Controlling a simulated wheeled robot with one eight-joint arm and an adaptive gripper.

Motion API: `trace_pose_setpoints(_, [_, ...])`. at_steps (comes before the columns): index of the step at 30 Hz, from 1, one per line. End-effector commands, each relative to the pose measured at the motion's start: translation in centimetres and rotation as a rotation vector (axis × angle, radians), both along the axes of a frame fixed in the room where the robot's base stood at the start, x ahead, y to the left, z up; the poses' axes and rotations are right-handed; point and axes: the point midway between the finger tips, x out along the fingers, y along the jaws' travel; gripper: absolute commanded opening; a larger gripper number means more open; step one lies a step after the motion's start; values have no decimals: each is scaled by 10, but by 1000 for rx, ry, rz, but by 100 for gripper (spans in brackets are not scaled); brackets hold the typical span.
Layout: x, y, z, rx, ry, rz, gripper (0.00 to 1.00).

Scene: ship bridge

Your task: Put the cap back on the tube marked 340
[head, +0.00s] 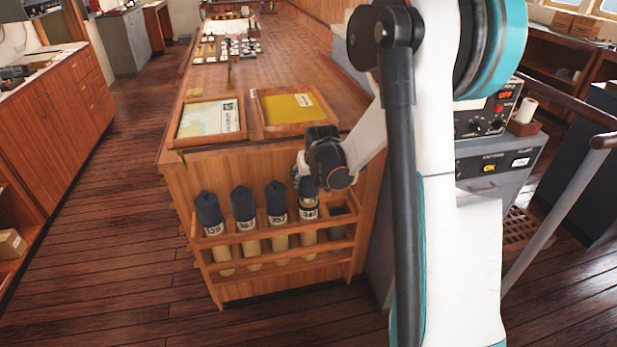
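A row of pale tubes stands in a wooden rack (282,237) on the end of a long counter. Three tubes on the left wear dark blue caps: the first (208,208), the second (243,203) and the third (276,198). A fourth tube (309,234) has a dark band and a white label near its top. A dark cap-like piece (308,187) is at its top, just under my gripper (303,173). Whether my gripper grips this piece, and whether it is seated, I cannot tell. The label numbers are too small to read surely.
The rack's rightmost slot (337,222) holds something grey and low, partly hidden. A tray with a chart (208,119) and a tray with a yellow sheet (287,108) lie on the counter above. A metal handrail (560,215) and grey console (497,172) stand right.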

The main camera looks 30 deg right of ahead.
Motion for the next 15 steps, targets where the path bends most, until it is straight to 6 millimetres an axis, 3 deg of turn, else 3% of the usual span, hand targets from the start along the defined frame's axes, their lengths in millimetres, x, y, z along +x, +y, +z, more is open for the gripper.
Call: trace_pose_setpoints(15, [0,0,-10,0,0,0,32])
